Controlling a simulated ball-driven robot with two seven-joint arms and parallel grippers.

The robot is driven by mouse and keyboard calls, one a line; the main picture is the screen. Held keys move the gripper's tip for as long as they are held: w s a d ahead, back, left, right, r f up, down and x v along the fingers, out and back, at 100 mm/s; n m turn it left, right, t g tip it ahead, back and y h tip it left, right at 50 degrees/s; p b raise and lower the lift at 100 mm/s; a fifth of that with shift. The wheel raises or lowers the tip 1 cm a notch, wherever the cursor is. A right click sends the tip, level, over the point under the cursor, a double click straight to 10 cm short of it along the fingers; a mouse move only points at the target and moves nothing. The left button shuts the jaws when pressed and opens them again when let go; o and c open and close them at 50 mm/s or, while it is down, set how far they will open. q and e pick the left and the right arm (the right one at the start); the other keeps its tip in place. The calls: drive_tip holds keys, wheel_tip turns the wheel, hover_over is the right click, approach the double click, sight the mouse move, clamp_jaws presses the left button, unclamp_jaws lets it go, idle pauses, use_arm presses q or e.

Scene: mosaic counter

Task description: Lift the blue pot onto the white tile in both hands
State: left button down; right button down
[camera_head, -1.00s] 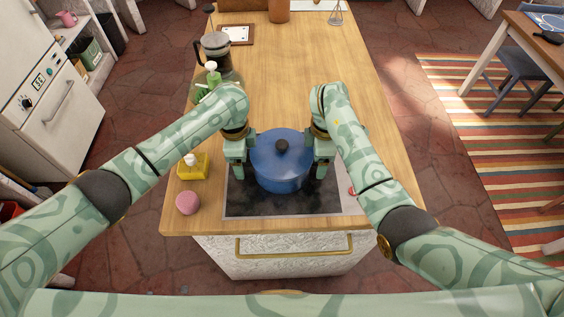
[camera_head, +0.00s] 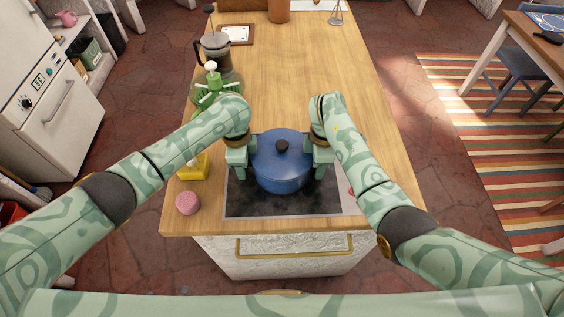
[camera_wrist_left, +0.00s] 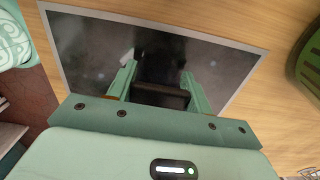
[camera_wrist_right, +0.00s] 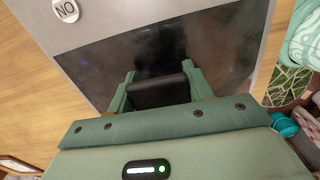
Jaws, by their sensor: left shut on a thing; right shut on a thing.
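The blue pot (camera_head: 281,176) with a dark lid knob is upright over the black hob (camera_head: 245,205) in the head view. My left gripper (camera_head: 239,160) is at its left side and my right gripper (camera_head: 322,160) at its right side. Each is shut on a dark pot handle; the handles show between the fingers in the left wrist view (camera_wrist_left: 160,96) and right wrist view (camera_wrist_right: 158,92). I cannot tell whether the pot touches the hob. The white tile (camera_head: 236,33), in a brown frame, lies at the back left of the counter.
A yellow holder (camera_head: 196,170) and a pink round thing (camera_head: 187,203) are left of the hob. A brown canister (camera_head: 279,10) stands behind. The middle counter (camera_head: 290,70) is clear.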

use_arm(q)
drive_tip(key=shift+w+r, duration=0.1)
use_arm(e)
drive_tip(key=shift+w+r, duration=0.1)
